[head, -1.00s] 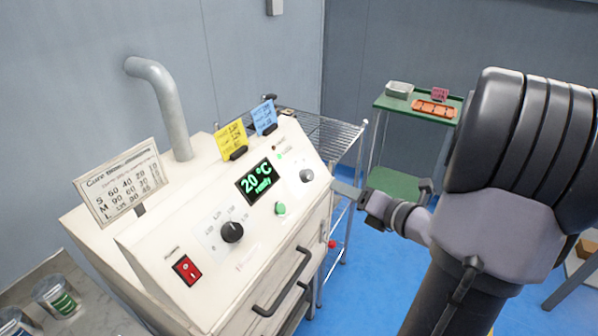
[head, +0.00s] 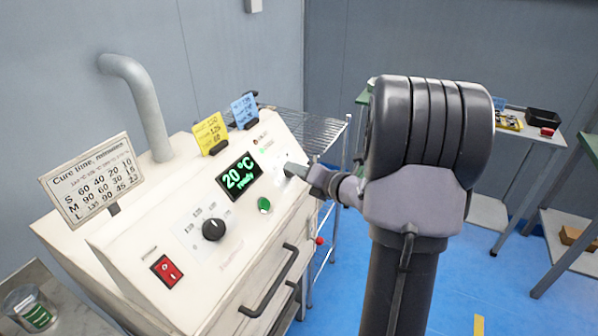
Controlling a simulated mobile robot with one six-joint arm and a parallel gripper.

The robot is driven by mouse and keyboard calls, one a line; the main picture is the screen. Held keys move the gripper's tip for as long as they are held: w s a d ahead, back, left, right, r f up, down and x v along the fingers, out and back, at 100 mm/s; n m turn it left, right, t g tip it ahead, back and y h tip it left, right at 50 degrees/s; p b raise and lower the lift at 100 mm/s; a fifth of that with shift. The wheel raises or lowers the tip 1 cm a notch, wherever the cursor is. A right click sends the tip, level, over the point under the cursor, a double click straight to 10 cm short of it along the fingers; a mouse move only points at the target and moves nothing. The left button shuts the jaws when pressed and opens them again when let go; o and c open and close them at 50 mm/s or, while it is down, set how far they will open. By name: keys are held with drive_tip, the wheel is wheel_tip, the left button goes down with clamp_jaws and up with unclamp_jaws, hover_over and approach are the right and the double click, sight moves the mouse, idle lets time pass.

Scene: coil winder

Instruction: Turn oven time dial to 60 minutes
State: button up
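The white oven (head: 135,245) has a sloped front panel. A black dial (head: 214,229) with a printed scale sits at the panel's lower left; its numbers are too small to read surely. The green display (head: 239,177) reads 20 °C, ready. A cure time card (head: 92,180) stands on the left with S, M and L rows.
A red switch (head: 167,270), a green button (head: 264,205) and a black drawer handle (head: 270,282) are on the oven front. Yellow (head: 210,133) and blue (head: 244,110) cards stand on top. A wire rack (head: 312,128) stands behind. Blue floor is open at right.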

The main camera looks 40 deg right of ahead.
clamp_jaws()
